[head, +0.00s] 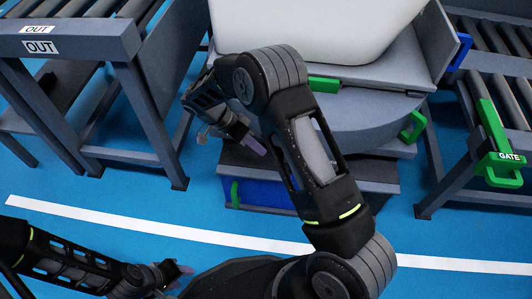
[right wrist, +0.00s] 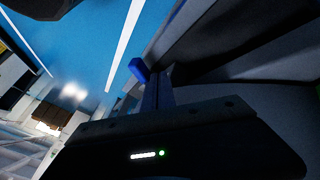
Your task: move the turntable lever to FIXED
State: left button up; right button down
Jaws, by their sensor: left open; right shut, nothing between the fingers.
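The grey round turntable (head: 365,125) stands at the upper middle of the head view, with a large white piece (head: 310,25) on it. A green handle (head: 413,127) sticks out at its right side, and a green bar (head: 324,84) lies along its upper edge. I cannot read a FIXED mark or tell which is the lever. My right gripper (head: 252,143) is shut and empty at the turntable's left front; my arm hides part of that side. Contact cannot be told. My left gripper (head: 180,272) is open, low over the floor, away from the turntable.
A roller conveyor marked OUT (head: 80,42) stands at the left. Another conveyor with a green GATE handle (head: 500,158) stands at the right. A blue-fronted base (head: 265,194) sits under the turntable. A blue knob (right wrist: 139,69) shows in the right wrist view. Front blue floor is clear.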

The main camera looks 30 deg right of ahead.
jog(key=b+x, duration=0.2)
jog(key=x, duration=0.7)
jog(key=shift+s+d+f+b, duration=0.1)
jog(key=shift+s+f+b, duration=0.15)
jog(key=shift+b, duration=0.15)
jog(key=shift+s+d+r, duration=0.15)
jog(key=shift+s, duration=0.4)
jog(key=shift+s+d+r, duration=0.15)
jog(key=shift+s+d, duration=0.05)
jog(key=shift+s, duration=0.4)
pick_arm(q)
jog(key=shift+w+f, duration=0.2)
jog(key=shift+f, duration=0.75)
jog(key=shift+w+f, duration=0.15)
jog(key=shift+f, duration=0.75)
pick_arm(e)
jog(key=shift+s+d, duration=0.15)
jog(key=shift+s, duration=0.4)
pick_arm(q)
jog(key=shift+s+f+b, duration=0.1)
jog(key=shift+s+b, duration=0.05)
jog(key=shift+b, duration=0.15)
pick_arm(e)
jog(key=shift+s, duration=0.1)
